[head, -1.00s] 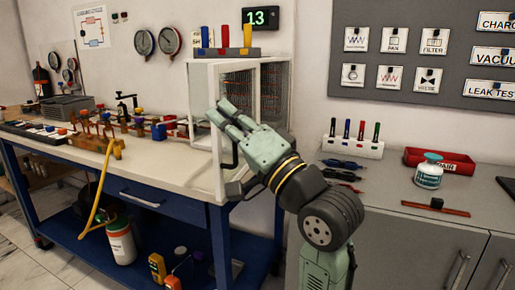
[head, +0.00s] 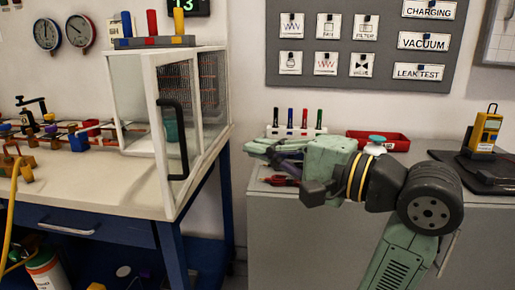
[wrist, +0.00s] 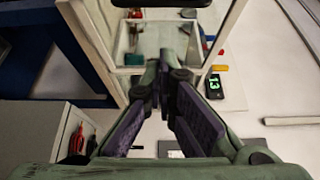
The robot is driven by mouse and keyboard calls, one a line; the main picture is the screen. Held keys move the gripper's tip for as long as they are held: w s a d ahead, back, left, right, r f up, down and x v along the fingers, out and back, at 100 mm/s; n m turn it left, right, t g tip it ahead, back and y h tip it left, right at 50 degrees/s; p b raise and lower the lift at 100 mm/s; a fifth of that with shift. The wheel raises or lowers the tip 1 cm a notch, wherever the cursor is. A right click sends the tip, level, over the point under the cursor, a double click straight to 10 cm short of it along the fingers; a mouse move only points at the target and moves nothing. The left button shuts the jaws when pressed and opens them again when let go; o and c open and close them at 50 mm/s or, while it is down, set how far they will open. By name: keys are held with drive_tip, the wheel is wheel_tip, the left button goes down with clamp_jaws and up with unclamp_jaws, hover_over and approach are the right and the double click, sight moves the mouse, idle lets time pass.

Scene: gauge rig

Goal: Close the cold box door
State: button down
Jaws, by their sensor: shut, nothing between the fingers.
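The cold box (head: 131,95) is a white-framed glass case on the left bench in the head view. Its glass door (head: 186,90) has a white frame and a black upright handle (head: 173,138). The door stands partly open, its free edge out over the bench's front. A teal item shows behind the glass. My gripper (head: 254,150) is shut and empty, right of the box and apart from the door, above the grey cabinet. In the wrist view the shut fingers (wrist: 165,68) point towards white framing, and a dark bar crosses the top edge.
A pen rack (head: 296,131), a red tray (head: 378,141) and a yellow meter (head: 486,130) stand on the grey cabinet (head: 300,225). A gap separates bench and cabinet.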

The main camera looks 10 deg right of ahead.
drive_tip(key=w+a, duration=0.5)
drive_tip(key=a, duration=0.3)
drive_tip(key=shift+a+p, duration=0.35)
drive_tip(key=shift+a, duration=0.05)
drive_tip(key=shift+a, duration=0.1)
